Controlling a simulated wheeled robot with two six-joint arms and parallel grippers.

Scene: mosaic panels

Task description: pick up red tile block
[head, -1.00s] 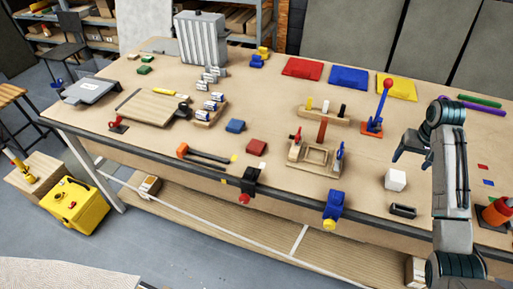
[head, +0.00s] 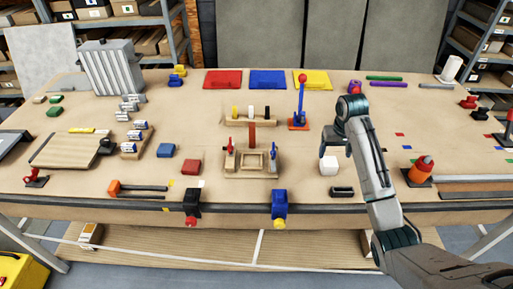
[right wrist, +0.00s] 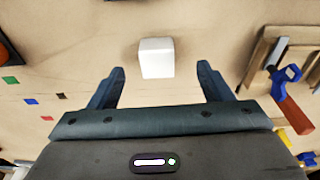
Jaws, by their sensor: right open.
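A red block (head: 191,166) lies on the table left of centre in the head view, just right of and in front of a blue block (head: 166,150). It does not clearly show in the right wrist view. My right gripper (head: 338,145) is over the table near a white cube (head: 329,166), well to the right of the red block. In the right wrist view its two fingers are apart (right wrist: 161,67) and empty, with the white cube (right wrist: 156,58) beyond and between them. My left gripper is not in view.
A wooden jig (head: 250,172) stands between the red block and my right gripper. Clamps, one black (head: 192,203) and one blue (head: 279,203), sit on the front edge. An orange mallet (head: 114,187) lies left of the red block. Red, blue and yellow panels lie at the back.

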